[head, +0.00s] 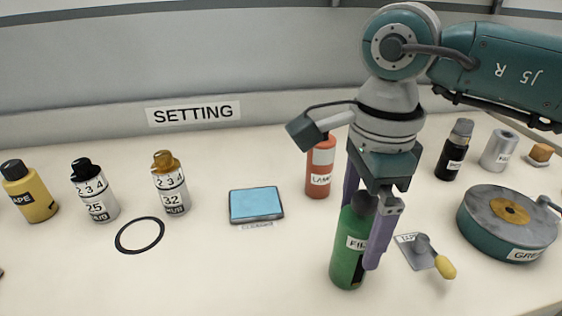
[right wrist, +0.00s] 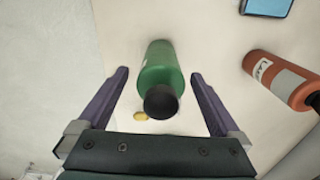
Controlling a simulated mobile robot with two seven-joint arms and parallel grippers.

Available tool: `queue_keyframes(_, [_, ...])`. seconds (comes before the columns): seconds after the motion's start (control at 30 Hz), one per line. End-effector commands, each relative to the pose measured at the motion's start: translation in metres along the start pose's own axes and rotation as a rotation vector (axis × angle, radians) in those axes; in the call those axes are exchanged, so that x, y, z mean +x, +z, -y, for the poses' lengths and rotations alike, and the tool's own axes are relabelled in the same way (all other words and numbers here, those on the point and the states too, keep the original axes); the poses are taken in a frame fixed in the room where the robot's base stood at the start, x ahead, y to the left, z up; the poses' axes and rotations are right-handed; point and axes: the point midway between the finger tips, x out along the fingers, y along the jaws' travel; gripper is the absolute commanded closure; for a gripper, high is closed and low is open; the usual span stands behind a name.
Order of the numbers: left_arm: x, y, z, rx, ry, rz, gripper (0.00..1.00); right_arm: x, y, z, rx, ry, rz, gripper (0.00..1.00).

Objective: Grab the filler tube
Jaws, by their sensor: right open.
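The filler tube (head: 347,262) is a green bottle with a black cap and a white label whose visible letters begin "FI". In the right wrist view the green tube (right wrist: 160,66) lies between the open fingers, with a visible gap on both sides. My left gripper is not in view.
A red-orange bottle (head: 320,178) stands behind the gripper. A trowel with a yellow handle (head: 444,267) and a round green-grey device (head: 508,228) are at right. A blue-screened pad (head: 256,205), a black ring (head: 140,235) and small labelled bottles are at left. The front-left table is clear.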

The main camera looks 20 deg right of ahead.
Motion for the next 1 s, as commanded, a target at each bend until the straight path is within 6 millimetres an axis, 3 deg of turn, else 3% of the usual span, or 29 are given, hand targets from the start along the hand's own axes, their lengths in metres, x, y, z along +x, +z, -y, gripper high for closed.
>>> queue_keyframes(0.23, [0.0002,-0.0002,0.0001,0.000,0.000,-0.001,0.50,0.0020,0.0002,0.0004,0.000,-0.002,0.001,0.01])
queue_keyframes(1.0, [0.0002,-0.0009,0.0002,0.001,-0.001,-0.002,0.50,0.0016,0.0003,0.0003,0.000,-0.001,0.001,0.88])
